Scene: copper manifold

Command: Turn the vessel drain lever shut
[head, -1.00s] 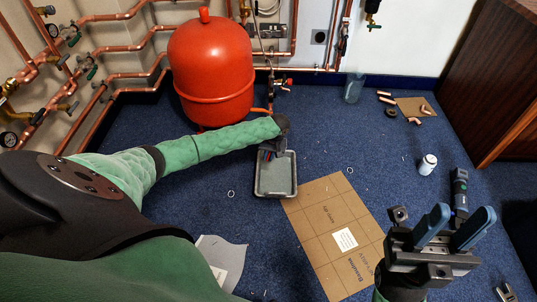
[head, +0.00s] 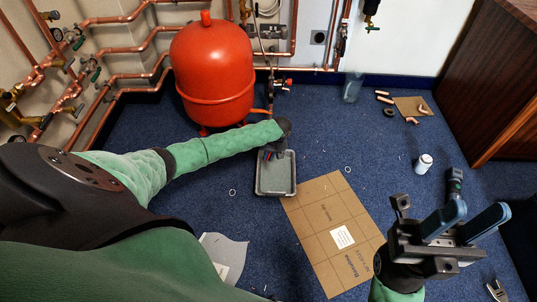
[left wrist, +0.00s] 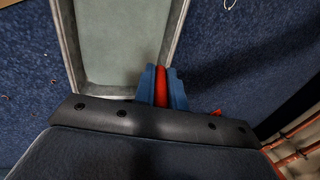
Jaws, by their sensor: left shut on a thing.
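The red expansion vessel (head: 212,75) stands on the blue floor by the piped wall. My left gripper (head: 272,153) is low in front of it, over the back edge of a grey tray (head: 275,187), mostly hidden under my wrist in the head view. In the left wrist view, its blue fingers (left wrist: 162,88) are shut on a red lever (left wrist: 161,90), with a finger on each side. The valve body under the lever is hidden. My right gripper (head: 479,209) is open and empty at the right, its two blue fingers apart.
A cardboard sheet (head: 322,215) lies right of the tray. A white bottle (head: 424,163), a clear container (head: 352,87) and copper fittings (head: 411,108) are on the floor at the right. A valve with a red handle (head: 283,82) sits behind, beside the vessel. Copper pipes line the wall.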

